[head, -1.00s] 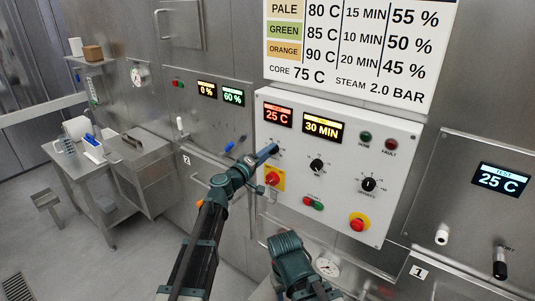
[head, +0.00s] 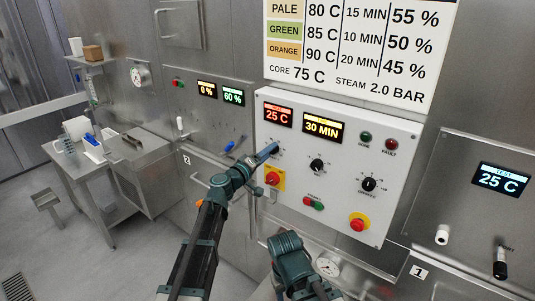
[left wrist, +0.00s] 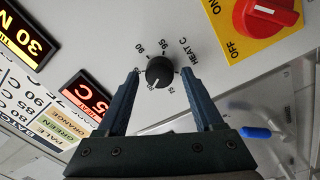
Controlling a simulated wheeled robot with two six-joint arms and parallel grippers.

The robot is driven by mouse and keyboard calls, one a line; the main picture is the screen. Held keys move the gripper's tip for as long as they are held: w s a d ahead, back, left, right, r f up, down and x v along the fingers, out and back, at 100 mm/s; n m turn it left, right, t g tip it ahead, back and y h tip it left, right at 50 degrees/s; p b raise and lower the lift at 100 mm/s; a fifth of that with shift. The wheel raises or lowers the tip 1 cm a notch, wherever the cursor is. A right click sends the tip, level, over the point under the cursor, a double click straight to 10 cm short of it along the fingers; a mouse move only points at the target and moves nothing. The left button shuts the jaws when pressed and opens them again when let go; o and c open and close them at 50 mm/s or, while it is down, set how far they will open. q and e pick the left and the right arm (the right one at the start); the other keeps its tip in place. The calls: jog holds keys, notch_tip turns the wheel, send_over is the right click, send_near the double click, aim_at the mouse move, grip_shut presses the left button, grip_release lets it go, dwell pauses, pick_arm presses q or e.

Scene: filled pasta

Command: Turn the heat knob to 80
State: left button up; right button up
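The heat knob (left wrist: 160,72) is a round black dial on the white control panel (head: 400,150), with numbers and the words HEAT C printed around it. Its light pointer mark faces the lower left in the left wrist view; the number there is hard to read. My left gripper (left wrist: 160,74) is open, one blue finger on each side of the knob, with small gaps visible. In the head view my left gripper (head: 268,153) largely covers the knob. The red display (head: 278,117) above it reads 25 C.
The panel also holds a 30 MIN display (head: 323,127), two more black knobs (head: 316,165) (head: 368,184), a red switch on a yellow plate (head: 272,178) and a red emergency button (head: 358,224). A chart (head: 350,50) hangs above.

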pick_arm(q)
jog(key=shift+a, duration=0.1)
jog(key=v, duration=1.3)
jog(key=shift+s+a+b, duration=0.2)
jog(key=shift+s+b, duration=0.1)
